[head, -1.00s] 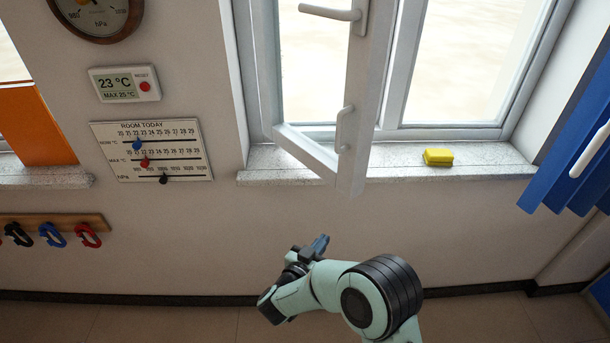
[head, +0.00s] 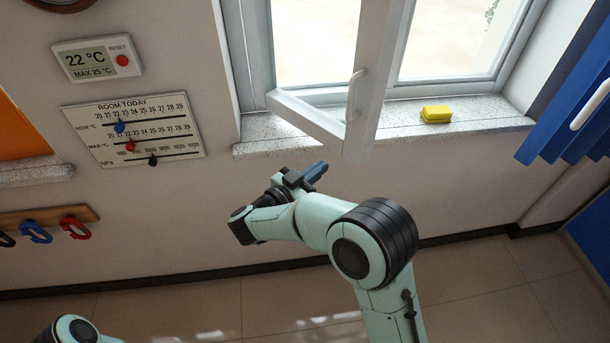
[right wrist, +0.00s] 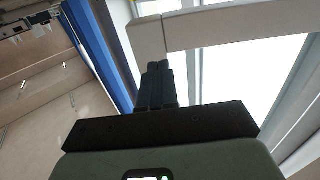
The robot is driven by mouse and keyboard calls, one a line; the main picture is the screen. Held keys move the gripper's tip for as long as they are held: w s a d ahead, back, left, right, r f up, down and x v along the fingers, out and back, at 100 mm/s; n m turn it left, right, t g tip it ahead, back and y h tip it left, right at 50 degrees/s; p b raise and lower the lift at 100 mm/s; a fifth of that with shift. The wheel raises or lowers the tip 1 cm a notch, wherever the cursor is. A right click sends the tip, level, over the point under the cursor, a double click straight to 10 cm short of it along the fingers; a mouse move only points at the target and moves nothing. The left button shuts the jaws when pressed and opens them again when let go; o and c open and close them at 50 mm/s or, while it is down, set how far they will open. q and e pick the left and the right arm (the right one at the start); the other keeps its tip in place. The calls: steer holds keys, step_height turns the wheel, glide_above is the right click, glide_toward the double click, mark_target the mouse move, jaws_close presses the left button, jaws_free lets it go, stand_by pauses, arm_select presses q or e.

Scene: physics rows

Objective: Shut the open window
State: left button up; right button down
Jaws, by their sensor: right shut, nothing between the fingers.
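The open window sash (head: 366,90) is white, hinged at the left and swung inward over the sill, its free edge toward me. A white handle (head: 354,95) is on its near stile. My right gripper (head: 318,168) is shut and empty, just below and left of the sash's lower corner, apart from it in the head view. In the right wrist view the shut fingers (right wrist: 158,80) point at the sash's lower corner (right wrist: 150,38); whether they touch it I cannot tell. Part of my left arm shows at the bottom left of the head view, but its gripper does not.
Blue blinds (head: 570,120) hang at the right. A thermometer display (head: 97,59), a slider board (head: 133,130) and a hook rail (head: 85,213) are on the left wall. The floor below is clear.

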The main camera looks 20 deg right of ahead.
mark_target(345, 148)
steer(key=p+x, duration=0.1)
steer(key=x, duration=0.6)
steer(key=shift+w+d, duration=0.1)
arm_select(q)
steer(key=shift+w+r, duration=0.5)
steer(key=shift+r, duration=0.25)
arm_select(e)
steer(key=shift+d, duration=0.1)
